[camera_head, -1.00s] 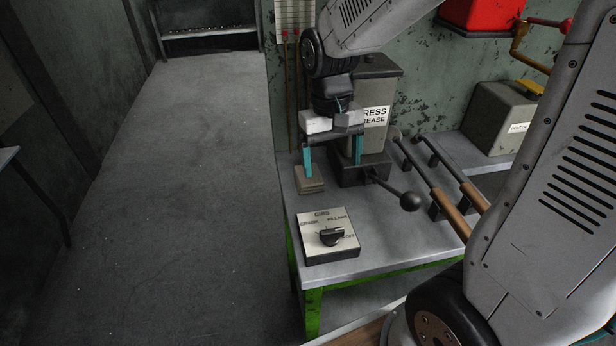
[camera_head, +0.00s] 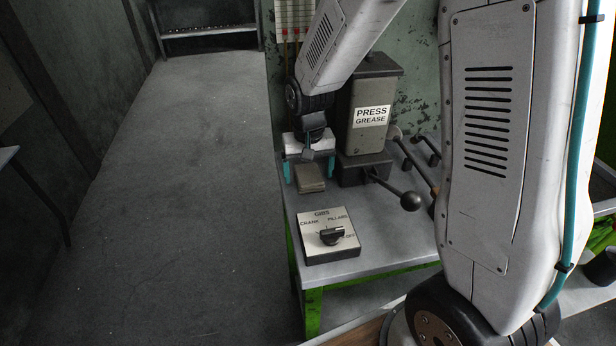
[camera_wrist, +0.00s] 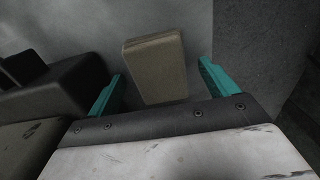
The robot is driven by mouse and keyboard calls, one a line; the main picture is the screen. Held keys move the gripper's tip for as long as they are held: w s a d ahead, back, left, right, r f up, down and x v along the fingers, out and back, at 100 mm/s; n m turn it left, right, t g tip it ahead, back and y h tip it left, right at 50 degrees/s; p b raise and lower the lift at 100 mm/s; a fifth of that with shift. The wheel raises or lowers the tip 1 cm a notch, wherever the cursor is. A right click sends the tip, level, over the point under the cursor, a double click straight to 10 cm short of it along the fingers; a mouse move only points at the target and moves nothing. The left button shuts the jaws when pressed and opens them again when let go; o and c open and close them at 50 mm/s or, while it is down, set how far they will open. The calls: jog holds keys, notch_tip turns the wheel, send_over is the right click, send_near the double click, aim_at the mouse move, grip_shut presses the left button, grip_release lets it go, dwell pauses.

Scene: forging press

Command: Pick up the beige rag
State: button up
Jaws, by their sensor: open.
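The beige rag (camera_head: 310,178) is a small folded block lying on the grey bench, near its left edge and left of the press grease box. In the wrist view the rag (camera_wrist: 155,68) lies ahead of and between my teal fingers, nearer the left one in the picture.
The press grease box (camera_head: 368,110) stands right of the rag, with a ball-ended lever (camera_head: 410,200) reaching forward. A selector box (camera_head: 328,237) sits at the bench's front. The floor (camera_head: 165,210) left of the bench is clear.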

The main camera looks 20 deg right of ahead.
aim_at(308, 173)
jog(key=shift+f, duration=0.2)
jog(key=c, duration=1.2)
jog(key=shift+o, duration=0.2)
jog(key=shift+r, duration=0.15)
notch_tip(308, 173, up, 10)
jog(key=shift+o, duration=0.9)
